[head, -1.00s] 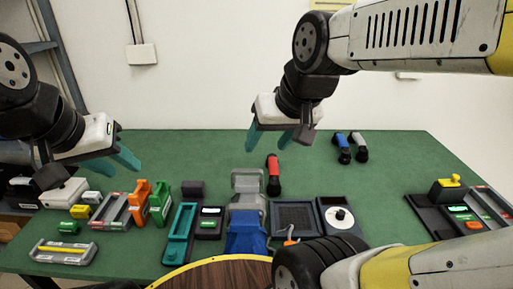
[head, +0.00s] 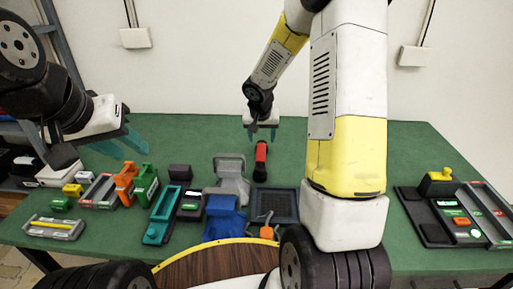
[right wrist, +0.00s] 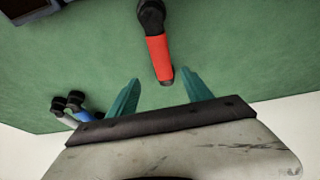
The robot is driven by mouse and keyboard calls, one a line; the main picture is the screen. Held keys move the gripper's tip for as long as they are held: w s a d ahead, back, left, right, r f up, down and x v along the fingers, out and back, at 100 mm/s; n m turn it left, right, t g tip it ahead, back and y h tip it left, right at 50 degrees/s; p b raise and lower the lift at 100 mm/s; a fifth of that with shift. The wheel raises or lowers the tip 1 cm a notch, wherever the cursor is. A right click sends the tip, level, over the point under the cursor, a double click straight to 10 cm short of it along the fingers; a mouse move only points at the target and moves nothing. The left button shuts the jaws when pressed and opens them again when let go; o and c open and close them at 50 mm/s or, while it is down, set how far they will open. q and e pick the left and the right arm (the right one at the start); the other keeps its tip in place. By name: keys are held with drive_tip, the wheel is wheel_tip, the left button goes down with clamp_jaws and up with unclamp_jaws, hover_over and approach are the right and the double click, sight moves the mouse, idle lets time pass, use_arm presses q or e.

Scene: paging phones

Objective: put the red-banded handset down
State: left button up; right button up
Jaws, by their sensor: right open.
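The red-banded handset (head: 261,160) lies on the green table behind the grey stand. It is black with a red grip. In the right wrist view the handset (right wrist: 158,55) lies ahead of the fingertips, its red end close to the gap between them. My right gripper (head: 263,132) is open and empty, just beyond the handset's far end; its teal fingers also show in the right wrist view (right wrist: 160,92). My left gripper (head: 122,148) holds its teal fingers apart over the left of the table, with nothing seen between them.
A grey stand (head: 231,170) and a blue stand (head: 224,222) are in front of the handset. Blue and grey handsets (right wrist: 75,108) lie to one side in the right wrist view. Several devices fill the table's left and right front.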

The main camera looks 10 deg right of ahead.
sight(261, 152)
drive_tip(key=x, duration=0.5)
drive_tip(key=shift+a+f, duration=0.2)
drive_tip(key=shift+a, duration=0.05)
drive_tip(key=shift+s+x, duration=0.15)
drive_tip(key=shift+x, duration=1.6)
drive_tip(key=shift+s+x, duration=0.2)
drive_tip(key=shift+x, duration=1.55)
drive_tip(key=shift+f, duration=0.3)
clamp_jaws()
